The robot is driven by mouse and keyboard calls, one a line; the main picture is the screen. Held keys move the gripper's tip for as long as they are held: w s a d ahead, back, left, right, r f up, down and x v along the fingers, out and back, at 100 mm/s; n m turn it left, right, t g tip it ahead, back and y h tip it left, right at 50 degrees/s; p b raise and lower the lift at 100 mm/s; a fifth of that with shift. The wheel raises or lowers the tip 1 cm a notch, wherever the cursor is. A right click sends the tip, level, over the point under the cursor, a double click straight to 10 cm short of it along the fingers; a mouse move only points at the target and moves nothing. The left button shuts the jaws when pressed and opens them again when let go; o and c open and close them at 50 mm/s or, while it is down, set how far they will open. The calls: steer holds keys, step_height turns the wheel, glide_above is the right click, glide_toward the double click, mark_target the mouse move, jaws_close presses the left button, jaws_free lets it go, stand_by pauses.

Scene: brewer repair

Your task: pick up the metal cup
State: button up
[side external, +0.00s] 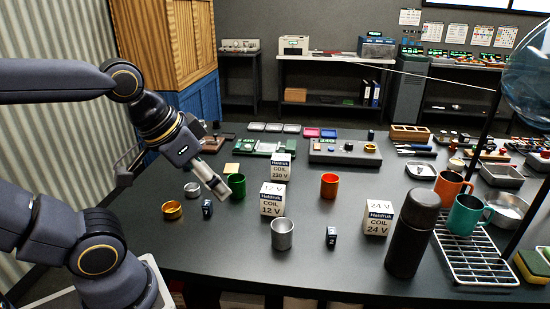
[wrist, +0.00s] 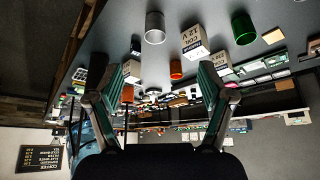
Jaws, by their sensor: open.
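The metal cup (side external: 282,233) is a plain silver-grey cup standing upright near the front middle of the dark table. In the wrist view, which is upside down, the metal cup (wrist: 155,28) shows near the top, beyond the fingertips. My gripper (side external: 218,188) is above the left part of the table, up and left of the metal cup and apart from it. In the wrist view my gripper (wrist: 161,78) has its two fingers spread wide, with nothing held between them.
A green cup (side external: 237,187) stands close to my gripper. White coil boxes (side external: 271,200) and (side external: 379,218), an orange cup (side external: 329,186) and a small dark block (side external: 331,237) surround the metal cup. A tall black flask (side external: 410,240) and a wire rack (side external: 470,258) stand to the right.

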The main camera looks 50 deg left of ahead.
steer(key=w+r, duration=0.3)
steer(key=w, duration=0.1)
steer(key=g, duration=0.4)
glide_toward(282, 227)
steer(key=shift+d+f, duration=0.3)
steer(key=shift+f, duration=1)
steer(key=shift+d+f, duration=0.3)
steer(key=shift+f, duration=1.05)
steer(key=shift+d+f, duration=0.3)
steer(key=shift+f, duration=1)
steer(key=shift+c, duration=0.2)
steer(key=c, duration=1.2)
steer(key=shift+c, duration=0.2)
